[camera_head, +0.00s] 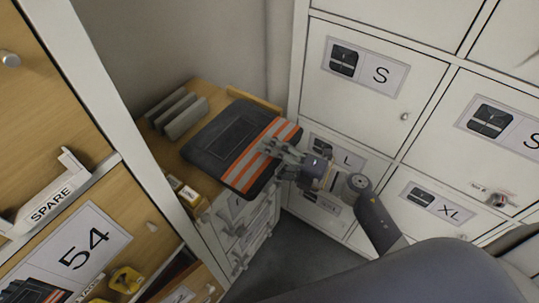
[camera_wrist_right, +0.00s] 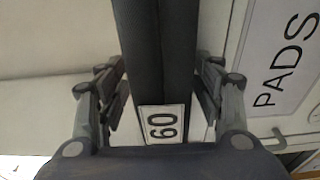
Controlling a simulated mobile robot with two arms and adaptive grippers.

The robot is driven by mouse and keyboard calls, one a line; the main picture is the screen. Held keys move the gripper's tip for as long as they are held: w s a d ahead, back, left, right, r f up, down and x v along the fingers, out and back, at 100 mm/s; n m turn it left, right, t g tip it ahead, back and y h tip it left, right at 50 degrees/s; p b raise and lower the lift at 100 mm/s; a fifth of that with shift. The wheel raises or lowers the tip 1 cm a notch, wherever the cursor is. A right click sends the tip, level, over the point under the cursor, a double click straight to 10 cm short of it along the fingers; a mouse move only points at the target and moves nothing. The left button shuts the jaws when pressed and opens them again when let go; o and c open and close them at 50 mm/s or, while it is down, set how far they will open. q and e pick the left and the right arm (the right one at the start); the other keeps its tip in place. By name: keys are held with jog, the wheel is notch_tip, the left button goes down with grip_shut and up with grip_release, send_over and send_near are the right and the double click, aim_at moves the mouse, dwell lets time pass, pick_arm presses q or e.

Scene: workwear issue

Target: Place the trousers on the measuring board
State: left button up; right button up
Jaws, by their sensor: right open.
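The folded dark trousers (camera_head: 233,137), with orange and silver stripes, lie flat on a wooden-topped cabinet (camera_head: 203,96) in the head view. My right gripper (camera_head: 272,148) is at their right, striped edge. In the right wrist view the open fingers (camera_wrist_right: 161,70) stand on either side of a dark folded edge (camera_wrist_right: 157,40) of the trousers, with a white "60" label (camera_wrist_right: 161,124) on it. The fingers do not appear closed on the cloth. I cannot make out a measuring board for certain. My left gripper is not in view.
White lockers (camera_head: 373,78) rise on the right. Wooden lockers, one marked 54 (camera_head: 84,247), stand close on the left.

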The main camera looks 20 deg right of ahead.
jog(key=v, duration=1.2)
jog(key=shift+r, duration=0.15)
jog(key=s+d+f+m+h, duration=0.2)
jog(key=f+m+h, duration=0.3)
jog(key=f, duration=0.5)
jog(key=s+d+f+m+g+h, duration=0.1)
jog(key=d+f+m+h, duration=0.2)
jog(key=f+m, duration=0.55)
jog(key=s+d+f+m+h, duration=0.2)
jog(key=f+m+h, duration=0.15)
jog(key=f, duration=0.85)
jog(key=s+a+f+m+g, duration=0.2)
jog(key=s+f, duration=0.4)
jog(key=s, duration=0.4)
jog(key=s+a+f+m+g+h, duration=0.1)
jog(key=s+f+g, duration=0.4)
jog(key=s, duration=0.5)
jog(key=s+a+f+m+g, duration=0.3)
jog(key=s+a+f+m, duration=0.1)
jog(key=s+f, duration=0.4)
jog(key=shift+s+m+g, duration=0.3)
jog(key=shift+s+m, duration=0.1)
jog(key=shift+s, duration=0.5)
jog(key=shift+h, duration=0.25)
